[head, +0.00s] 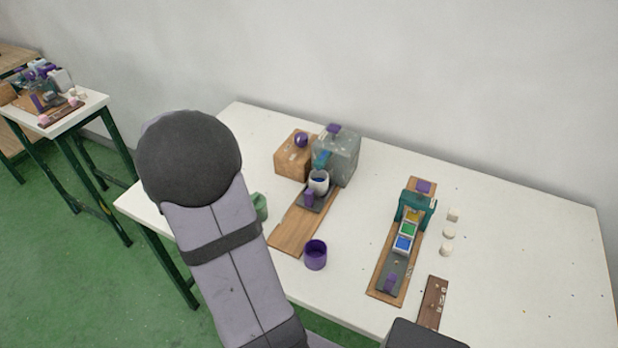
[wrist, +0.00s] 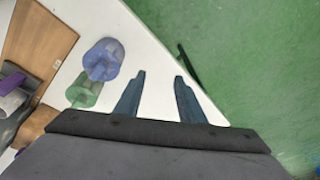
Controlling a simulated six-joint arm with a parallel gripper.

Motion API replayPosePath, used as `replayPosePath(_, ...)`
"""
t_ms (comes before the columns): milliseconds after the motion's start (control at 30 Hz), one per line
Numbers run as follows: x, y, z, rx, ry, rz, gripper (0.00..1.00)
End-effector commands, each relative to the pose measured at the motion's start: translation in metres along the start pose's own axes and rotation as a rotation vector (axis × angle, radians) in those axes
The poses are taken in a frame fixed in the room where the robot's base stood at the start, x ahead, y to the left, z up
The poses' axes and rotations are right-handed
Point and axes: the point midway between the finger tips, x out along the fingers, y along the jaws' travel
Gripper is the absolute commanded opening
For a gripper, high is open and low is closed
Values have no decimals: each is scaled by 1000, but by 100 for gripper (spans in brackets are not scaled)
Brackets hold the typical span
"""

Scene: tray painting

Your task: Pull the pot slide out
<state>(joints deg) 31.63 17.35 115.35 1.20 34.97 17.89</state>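The pot slide (head: 309,202) is a dark plate with an upright purple handle (head: 309,197). It lies on a wooden board (head: 290,232) in front of a grey box. A pale pot (head: 319,182) with dark contents stands on it, close to the box. In the wrist view the board (wrist: 38,48) and the purple handle (wrist: 14,80) show at the left edge. My gripper (wrist: 159,74) is open and empty, pointing past the white table's edge at the green floor, well to the side of the slide. In the head view my arm hides it.
A purple cup (head: 316,257) and a green cup (head: 260,207) stand beside the board. A grey box (head: 337,157) and a wooden box (head: 294,157) stand behind. To the right is a second board with a teal frame (head: 413,207) and coloured squares. The table between is clear.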

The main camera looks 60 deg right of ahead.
Motion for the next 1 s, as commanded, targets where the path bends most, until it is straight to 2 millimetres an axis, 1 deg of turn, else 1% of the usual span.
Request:
replayPosePath(33,-17,25,-37,116,27,8,36)
replayPosePath(67,-20,39,-55,179,46,11,36)
replayPosePath(100,-24,58,-78,259,69,15,36)
replayPosePath(167,-26,92,-100,361,84,27,36)
replayPosePath(200,-25,115,-106,408,71,43,36)
replayPosePath(233,-24,132,-107,437,53,56,36)
replayPosePath(267,-24,150,-106,463,30,69,36)
replayPosePath(300,-25,172,-104,498,2,85,36)
replayPosePath(400,-30,222,-97,577,-64,116,36)
replayPosePath(500,-34,257,-87,636,-115,134,36)
replayPosePath(600,-37,279,-80,672,-146,143,36)
replayPosePath(700,-39,288,-76,687,-161,146,36)
replayPosePath(867,-37,290,-74,690,-166,147,36)
replayPosePath(1000,-30,290,-73,689,-168,147,36)
